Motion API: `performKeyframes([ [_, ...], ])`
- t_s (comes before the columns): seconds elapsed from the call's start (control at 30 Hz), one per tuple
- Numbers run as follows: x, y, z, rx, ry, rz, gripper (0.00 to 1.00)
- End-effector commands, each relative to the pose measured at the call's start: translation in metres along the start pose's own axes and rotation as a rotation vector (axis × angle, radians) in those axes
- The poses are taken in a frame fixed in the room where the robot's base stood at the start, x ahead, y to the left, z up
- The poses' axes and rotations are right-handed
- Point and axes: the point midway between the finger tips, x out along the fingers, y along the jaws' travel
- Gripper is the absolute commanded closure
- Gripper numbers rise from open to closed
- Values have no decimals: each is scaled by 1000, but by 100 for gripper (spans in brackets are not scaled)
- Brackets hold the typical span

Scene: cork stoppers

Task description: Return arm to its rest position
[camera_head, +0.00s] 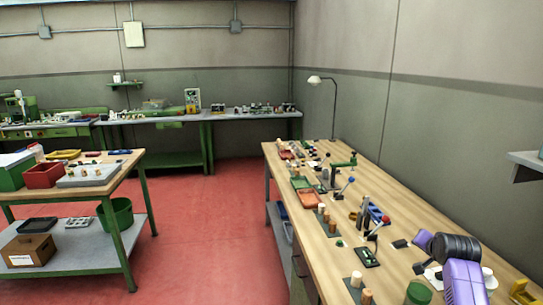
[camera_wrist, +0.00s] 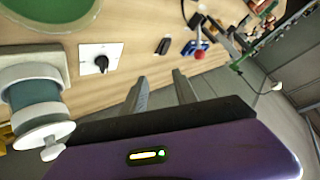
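My gripper (camera_wrist: 160,80) shows in the wrist view. Its two grey fingers stand apart with nothing between them, so it is open and empty. In the head view my purple and black arm reaches over the right end of the wooden workbench (camera_head: 345,225); the fingertips cannot be made out there. The wrist view looks across the bench top from above, with the fingers clear of the objects around them.
In the wrist view, a white plate with a black knob (camera_wrist: 100,60), a green round object (camera_wrist: 45,8) and a grey-green cylinder (camera_wrist: 37,103) are at left. A red-ball lever (camera_wrist: 199,54) is beyond the fingers. A lamp (camera_head: 333,95) stands at the bench's far end.

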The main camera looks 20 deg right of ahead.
Motion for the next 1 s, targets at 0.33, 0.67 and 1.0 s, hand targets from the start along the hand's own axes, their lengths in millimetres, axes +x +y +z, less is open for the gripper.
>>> performKeyframes([
  [0.33,-60,-30,117,-254,238,-228,65],
  [0.67,-169,-33,215,-431,401,-397,65],
  [1.0,-305,-12,286,-564,497,-546,65],
])
